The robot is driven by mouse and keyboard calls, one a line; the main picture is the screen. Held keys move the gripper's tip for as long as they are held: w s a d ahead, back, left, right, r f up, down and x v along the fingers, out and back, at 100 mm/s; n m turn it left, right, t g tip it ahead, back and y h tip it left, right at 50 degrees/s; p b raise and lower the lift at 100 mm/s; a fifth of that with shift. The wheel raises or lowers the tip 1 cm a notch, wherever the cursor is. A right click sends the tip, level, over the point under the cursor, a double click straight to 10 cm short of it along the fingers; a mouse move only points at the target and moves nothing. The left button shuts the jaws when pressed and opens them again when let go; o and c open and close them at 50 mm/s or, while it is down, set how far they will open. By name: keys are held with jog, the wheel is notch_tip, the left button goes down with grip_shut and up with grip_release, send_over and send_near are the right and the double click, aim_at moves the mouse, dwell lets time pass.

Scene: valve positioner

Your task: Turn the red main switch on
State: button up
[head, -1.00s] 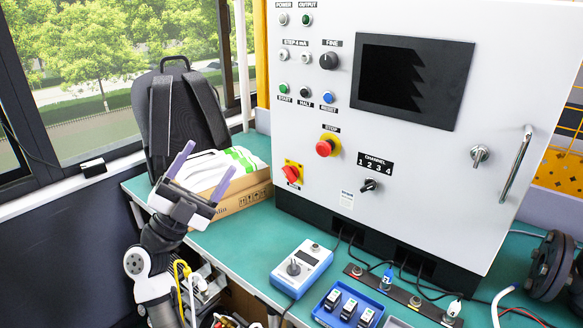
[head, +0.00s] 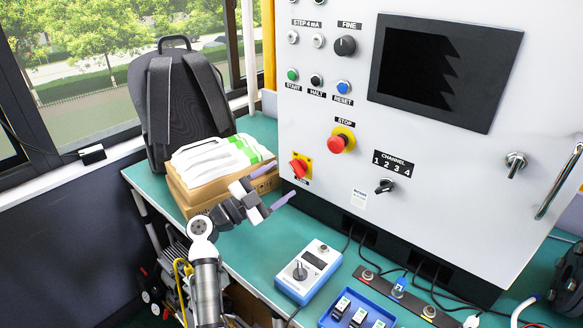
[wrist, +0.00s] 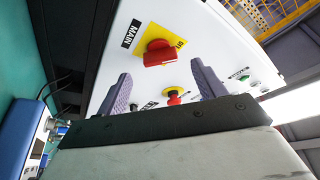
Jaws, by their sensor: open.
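The red main switch (head: 299,166) is a red rotary handle on a yellow plate at the lower left of the white cabinet front. In the wrist view the red handle (wrist: 160,53) shows ahead, beyond and between my two fingers, with a MAIN label beside it. My gripper (head: 275,188) is open and empty, left of and slightly below the switch, its fingers pointing towards the cabinet. It also shows in the wrist view (wrist: 160,88). The fingers look apart from the handle.
The red STOP button (head: 341,140) and the CHANNEL selector (head: 385,186) are right of the switch. A cardboard box (head: 198,192) with white packs stands behind my gripper. A blue-white meter (head: 307,271) and a blue tray (head: 330,321) lie on the green bench.

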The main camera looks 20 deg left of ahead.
aim_at(294, 171)
jog(key=p+x, duration=0.1)
jog(key=x, duration=0.4)
jog(key=c, duration=1)
